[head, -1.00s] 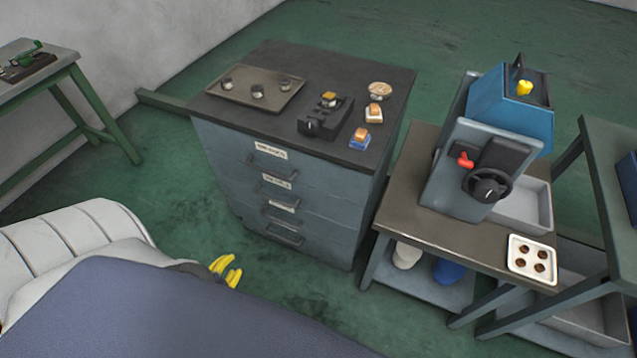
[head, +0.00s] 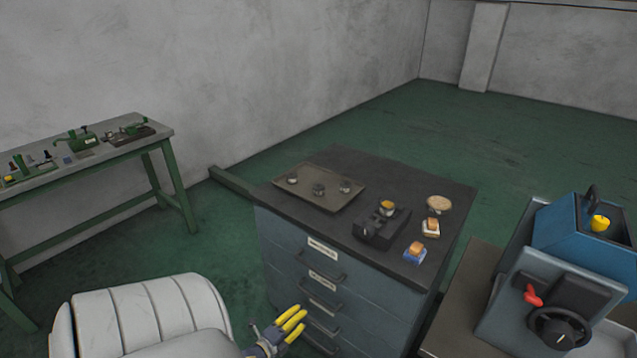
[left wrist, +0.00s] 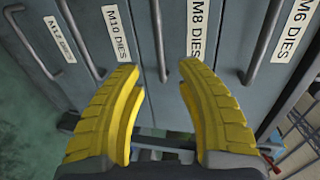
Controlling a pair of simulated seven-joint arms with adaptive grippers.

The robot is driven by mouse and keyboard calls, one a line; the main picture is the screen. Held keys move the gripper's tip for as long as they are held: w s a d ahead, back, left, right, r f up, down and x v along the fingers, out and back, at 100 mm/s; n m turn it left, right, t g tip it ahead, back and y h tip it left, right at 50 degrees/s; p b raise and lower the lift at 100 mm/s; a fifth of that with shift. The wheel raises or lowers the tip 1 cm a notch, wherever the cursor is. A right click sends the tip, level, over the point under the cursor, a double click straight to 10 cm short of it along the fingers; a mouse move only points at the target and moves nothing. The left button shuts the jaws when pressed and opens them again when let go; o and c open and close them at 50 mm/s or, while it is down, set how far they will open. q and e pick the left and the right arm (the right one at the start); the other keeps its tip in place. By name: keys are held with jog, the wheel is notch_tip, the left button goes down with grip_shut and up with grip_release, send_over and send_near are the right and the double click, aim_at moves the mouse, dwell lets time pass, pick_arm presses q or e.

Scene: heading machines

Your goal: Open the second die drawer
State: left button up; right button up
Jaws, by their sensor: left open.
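The grey-blue drawer cabinet (head: 385,305) stands right of centre in the head view, its drawers looking shut. The second drawer's white label (head: 322,280) sits below the top one. In the left wrist view the cabinet front appears sideways, with labels M12, M10, M8 and M6 from left to right. The M8 label (left wrist: 197,30) has a bar handle (left wrist: 158,45) to its left, which lines up between my yellow fingertips. My left gripper (head: 291,322) is open, empty and in front of the cabinet's lower front. The gap to the handle is unclear. My right gripper is not in view.
On the cabinet top lie a tray (head: 300,198), a black device (head: 381,230) and small blocks. A blue-grey machine (head: 560,290) stands close on the right. A green-legged bench (head: 90,160) is at the left. Green floor (head: 235,225) is clear between bench and cabinet.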

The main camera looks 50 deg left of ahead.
aim_at(318, 299)
pick_arm(q)
jog(key=x, duration=1.1)
jog(key=shift+w, duration=0.15)
jog(key=shift+o, duration=0.2)
grip_shut()
